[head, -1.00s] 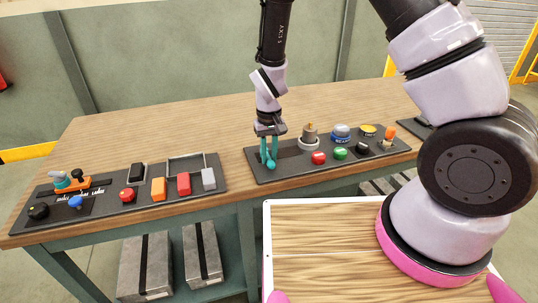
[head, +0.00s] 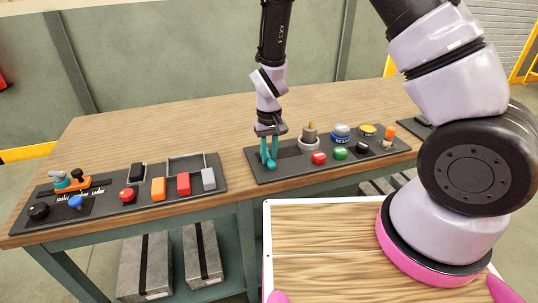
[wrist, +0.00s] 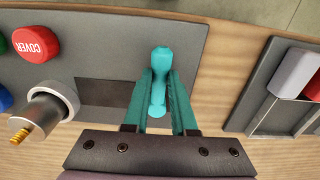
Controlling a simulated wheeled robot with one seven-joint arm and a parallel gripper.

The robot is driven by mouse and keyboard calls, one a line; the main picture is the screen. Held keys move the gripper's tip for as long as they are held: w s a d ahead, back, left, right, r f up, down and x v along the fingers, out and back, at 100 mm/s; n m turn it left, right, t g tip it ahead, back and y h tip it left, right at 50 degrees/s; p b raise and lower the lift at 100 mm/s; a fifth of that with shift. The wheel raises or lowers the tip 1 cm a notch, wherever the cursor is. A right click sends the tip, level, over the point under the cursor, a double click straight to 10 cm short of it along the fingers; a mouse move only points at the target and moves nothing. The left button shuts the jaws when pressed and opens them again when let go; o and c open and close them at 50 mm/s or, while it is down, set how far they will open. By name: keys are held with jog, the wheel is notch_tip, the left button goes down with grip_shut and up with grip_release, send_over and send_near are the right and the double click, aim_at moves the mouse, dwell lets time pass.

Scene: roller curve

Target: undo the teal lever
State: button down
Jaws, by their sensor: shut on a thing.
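The teal lever (wrist: 158,62) stands at the end of the right-hand dark panel in the head view, and its knob also shows low between my fingers there (head: 271,166). My gripper (wrist: 159,90) has teal fingers, one on each side of the lever. It is shut on the lever, with the rounded end showing past the fingertips in the wrist view. In the head view my gripper (head: 268,154) points down at the left end of that panel (head: 290,170). The lever's base is partly hidden by the fingers.
Beside the lever is a grey round fitting with a brass stem (head: 309,137). A red button marked COVER (wrist: 35,43) and a green button (head: 340,153) are on the same panel. Another panel (head: 110,208) with several controls lies to the left, across a bare strip of wooden bench.

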jog(key=n, duration=0.1)
jog(key=d+n, duration=0.1)
jog(key=n, duration=0.1)
jog(key=shift+w+d+n, duration=0.25)
jog(key=shift+w+n, duration=0.05)
jog(key=shift+w, duration=0.1)
jog(key=n, duration=0.1)
jog(key=w+d+n, duration=0.1)
jog(key=n, duration=0.2)
jog(key=shift+w+d, duration=0.25)
jog(key=n, duration=0.1)
jog(key=w+n, duration=0.1)
jog(key=n, duration=0.2)
jog(key=shift+w+d, duration=0.3)
jog(key=shift+w+n, duration=0.5)
jog(key=shift+n, duration=0.6)
jog(key=shift+w+n, duration=0.45)
jog(key=shift+n, duration=0.65)
jog(key=c, duration=0.7)
grip_release()
